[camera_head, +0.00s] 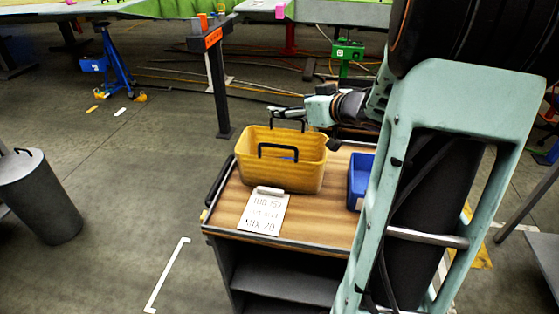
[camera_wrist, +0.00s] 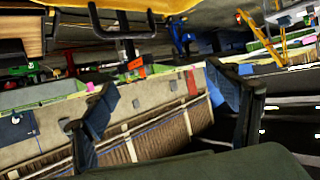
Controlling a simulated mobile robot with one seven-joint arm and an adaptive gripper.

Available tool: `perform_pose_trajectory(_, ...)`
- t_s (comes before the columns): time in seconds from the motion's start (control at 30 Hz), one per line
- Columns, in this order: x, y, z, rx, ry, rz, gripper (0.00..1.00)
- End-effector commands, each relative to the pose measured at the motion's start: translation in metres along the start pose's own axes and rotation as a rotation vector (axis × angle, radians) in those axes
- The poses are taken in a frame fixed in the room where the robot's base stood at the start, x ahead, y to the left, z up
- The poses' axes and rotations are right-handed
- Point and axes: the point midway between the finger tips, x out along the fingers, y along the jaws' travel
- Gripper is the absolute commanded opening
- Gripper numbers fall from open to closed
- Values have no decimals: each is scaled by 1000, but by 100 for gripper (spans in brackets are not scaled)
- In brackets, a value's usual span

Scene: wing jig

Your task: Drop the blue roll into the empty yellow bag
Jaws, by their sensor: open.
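The yellow bag (camera_head: 247,170) stands upright and open on the wooden cart top, with two black handles. A small blue patch (camera_head: 289,158) shows inside it; it may be the blue roll, but too little shows to be sure. My gripper (camera_head: 277,112) is at the bag's far side, above rim height, pointing left in the head view. In the wrist view my gripper (camera_wrist: 162,88) has its fingers wide apart with nothing between them. A yellow edge of the bag (camera_wrist: 185,5) and a black handle show at the top there.
A blue bin (camera_head: 357,182) stands on the cart (camera_head: 310,222) right of the bag, partly hidden by my arm. A sheet with writing (camera_head: 264,212) lies in front of the bag. A grey barrel (camera_head: 36,200) stands at left. The floor between barrel and cart is mostly clear.

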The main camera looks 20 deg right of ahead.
Motion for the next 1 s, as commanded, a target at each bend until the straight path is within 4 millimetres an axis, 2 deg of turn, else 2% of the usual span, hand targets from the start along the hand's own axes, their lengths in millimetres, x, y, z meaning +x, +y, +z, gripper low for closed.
perform_pose_trajectory(0.17, -12, 1, -1, -2, 1, 4, 80)
perform_pose_trajectory(0.5, -81, 1, -1, -1, 2, 4, 80)
perform_pose_trajectory(0.7, -110, 1, -1, -1, 2, 3, 80)
perform_pose_trajectory(1.0, -121, 0, 0, 1, 0, 0, 80)
